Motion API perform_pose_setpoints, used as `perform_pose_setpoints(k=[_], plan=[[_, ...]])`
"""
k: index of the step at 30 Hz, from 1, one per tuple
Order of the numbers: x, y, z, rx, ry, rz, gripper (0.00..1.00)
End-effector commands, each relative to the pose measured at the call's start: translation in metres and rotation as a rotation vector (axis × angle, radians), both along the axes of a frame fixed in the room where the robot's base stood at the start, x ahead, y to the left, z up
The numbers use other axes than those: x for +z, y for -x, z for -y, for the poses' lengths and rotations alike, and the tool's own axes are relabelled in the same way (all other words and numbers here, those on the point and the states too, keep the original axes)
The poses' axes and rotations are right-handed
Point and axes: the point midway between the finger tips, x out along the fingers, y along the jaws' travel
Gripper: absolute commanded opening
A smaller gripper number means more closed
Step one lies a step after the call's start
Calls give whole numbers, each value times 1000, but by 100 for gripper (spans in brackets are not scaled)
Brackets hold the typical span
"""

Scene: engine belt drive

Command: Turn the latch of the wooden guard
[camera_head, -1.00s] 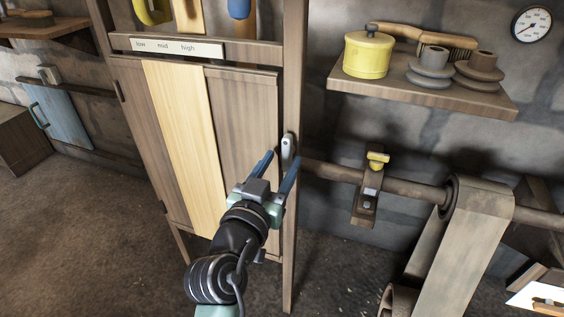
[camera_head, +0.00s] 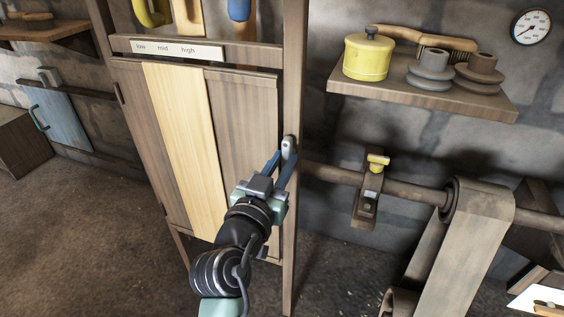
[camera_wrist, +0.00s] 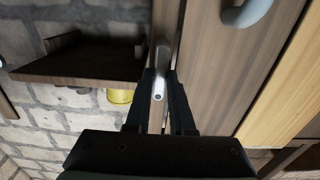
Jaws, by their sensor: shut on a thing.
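The wooden guard (camera_head: 245,110) is a tall panel of dark boards with one pale board, closed in its frame. Its latch (camera_head: 289,146) is a small light-grey metal bar, roughly upright on the right-hand post. My gripper (camera_head: 282,163) is at the latch, its blue fingers reaching up to it. In the wrist view the latch (camera_wrist: 159,82) sits between my two dark fingers, and my gripper (camera_wrist: 162,88) is shut on it. The fingers hide part of the latch's sides.
Right of the post, a shaft (camera_head: 415,187) carries a yellow-topped bracket (camera_head: 370,190) and a wide belt (camera_head: 470,235). A shelf (camera_head: 420,97) above holds a yellow pot (camera_head: 368,56), a brush and stepped pulleys. A label strip (camera_head: 177,49) crosses above the guard. Floor at left is clear.

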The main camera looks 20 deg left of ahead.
Motion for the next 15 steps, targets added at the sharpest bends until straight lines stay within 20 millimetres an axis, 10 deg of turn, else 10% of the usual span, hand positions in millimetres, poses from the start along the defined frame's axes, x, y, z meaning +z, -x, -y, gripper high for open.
perform_pose_setpoints(k=[15], plan=[[2, 0, 0, 0, 210, -9, 0]])
